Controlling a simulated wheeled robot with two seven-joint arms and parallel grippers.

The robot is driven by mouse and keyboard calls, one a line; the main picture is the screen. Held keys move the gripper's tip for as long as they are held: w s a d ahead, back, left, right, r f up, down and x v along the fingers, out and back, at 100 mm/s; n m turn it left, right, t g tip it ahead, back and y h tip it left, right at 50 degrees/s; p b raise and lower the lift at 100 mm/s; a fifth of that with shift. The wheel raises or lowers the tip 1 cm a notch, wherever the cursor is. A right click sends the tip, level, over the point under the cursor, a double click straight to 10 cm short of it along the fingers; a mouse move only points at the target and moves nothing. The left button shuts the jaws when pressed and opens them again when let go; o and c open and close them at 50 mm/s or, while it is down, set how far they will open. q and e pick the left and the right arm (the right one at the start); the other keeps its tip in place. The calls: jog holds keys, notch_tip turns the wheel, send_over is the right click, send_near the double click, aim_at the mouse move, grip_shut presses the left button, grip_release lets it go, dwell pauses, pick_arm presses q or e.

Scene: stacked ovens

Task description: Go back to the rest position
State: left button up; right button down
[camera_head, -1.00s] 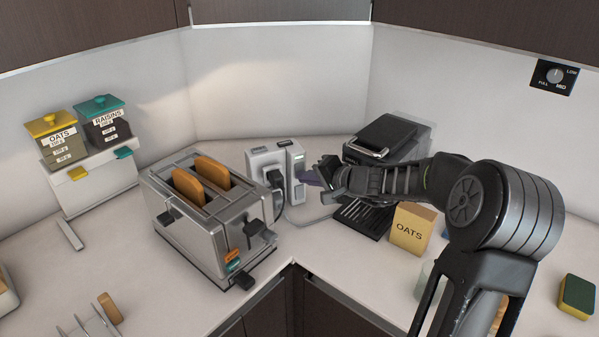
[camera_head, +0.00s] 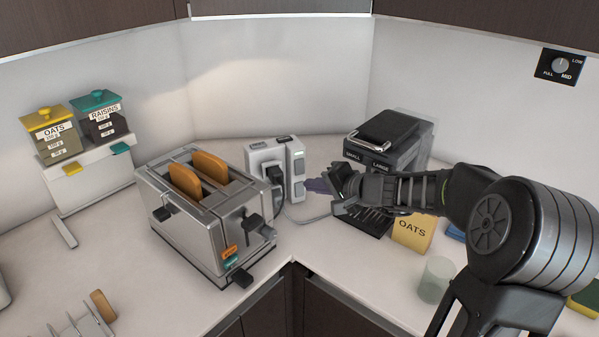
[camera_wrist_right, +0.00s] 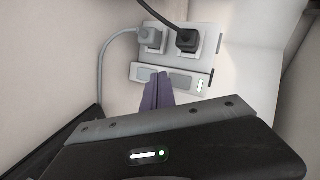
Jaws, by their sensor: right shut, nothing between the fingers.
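My right gripper (camera_head: 318,185) is shut and empty, its dark purple fingertips pointing left toward the white power outlet block (camera_head: 277,168). In the right wrist view the shut fingers (camera_wrist_right: 157,92) show just below the block's switches (camera_wrist_right: 172,78). A grey plug (camera_wrist_right: 151,38) and a black plug (camera_wrist_right: 188,40) sit in its sockets. My left gripper is not in view.
A toaster (camera_head: 213,232) with two bread slices stands left of the block. A black coffee machine (camera_head: 385,145) stands behind my right arm. Oats and raisins dispensers (camera_head: 75,140) stand at left.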

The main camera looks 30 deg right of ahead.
jog(key=shift+s+a+f, duration=0.1)
jog(key=shift+s, duration=0.65)
